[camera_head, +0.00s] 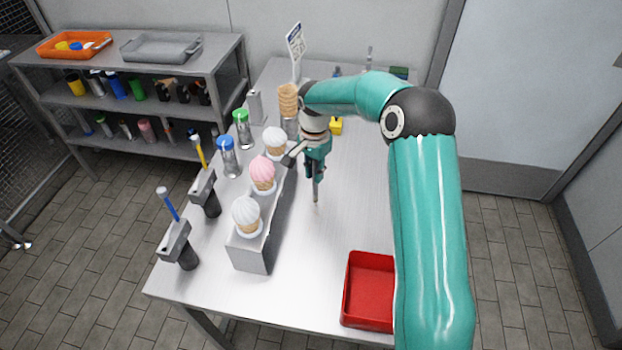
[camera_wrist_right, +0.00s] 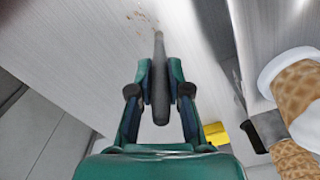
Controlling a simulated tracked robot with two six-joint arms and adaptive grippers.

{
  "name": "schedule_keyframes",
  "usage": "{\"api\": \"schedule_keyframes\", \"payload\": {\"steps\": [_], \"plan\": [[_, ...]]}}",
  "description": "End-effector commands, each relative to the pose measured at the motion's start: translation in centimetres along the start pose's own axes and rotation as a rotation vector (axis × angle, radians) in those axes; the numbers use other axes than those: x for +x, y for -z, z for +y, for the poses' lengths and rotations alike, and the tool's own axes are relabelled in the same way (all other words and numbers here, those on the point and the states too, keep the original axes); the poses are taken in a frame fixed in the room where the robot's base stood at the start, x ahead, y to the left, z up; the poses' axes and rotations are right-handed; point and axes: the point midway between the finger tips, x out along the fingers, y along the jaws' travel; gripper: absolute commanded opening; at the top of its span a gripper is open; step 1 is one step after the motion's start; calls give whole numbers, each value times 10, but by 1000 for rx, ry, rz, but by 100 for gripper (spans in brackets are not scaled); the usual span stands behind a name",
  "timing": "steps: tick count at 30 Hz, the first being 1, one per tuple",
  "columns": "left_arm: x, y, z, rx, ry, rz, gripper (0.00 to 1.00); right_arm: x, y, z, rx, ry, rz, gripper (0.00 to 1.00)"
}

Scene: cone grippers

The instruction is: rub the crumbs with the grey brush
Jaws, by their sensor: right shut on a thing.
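My right gripper (camera_head: 316,166) points down over the steel table, to the right of the ice-cream stand. It is shut on the grey brush (camera_wrist_right: 159,82), a slim dark grey stick held between the two fingers in the right wrist view. Its lower end (camera_head: 316,192) hangs below the fingers in the head view; I cannot tell whether it touches the table. Small brown crumbs (camera_wrist_right: 143,18) lie on the table near the brush's far end in the right wrist view. I cannot make them out in the head view. My left gripper is not in view.
A grey stand (camera_head: 251,256) with several ice-cream cones is close left of the brush. A red tray (camera_head: 368,291) sits at the front right. A yellow block (camera_head: 336,126) is behind the gripper. The table between stand and tray is bare.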

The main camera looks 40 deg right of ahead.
Motion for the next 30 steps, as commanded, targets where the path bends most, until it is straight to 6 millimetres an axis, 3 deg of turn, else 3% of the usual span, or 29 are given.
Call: {"api": "schedule_keyframes", "payload": {"steps": [3, 18, 30], "plan": [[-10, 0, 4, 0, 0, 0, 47, -22, 1, 1, 3, 5, 2, 0], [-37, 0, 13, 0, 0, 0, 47, -65, 4, 7, 13, 1, 0, 0], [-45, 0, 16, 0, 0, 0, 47, -79, 5, 8, 16, 0, 0, 0]]}}
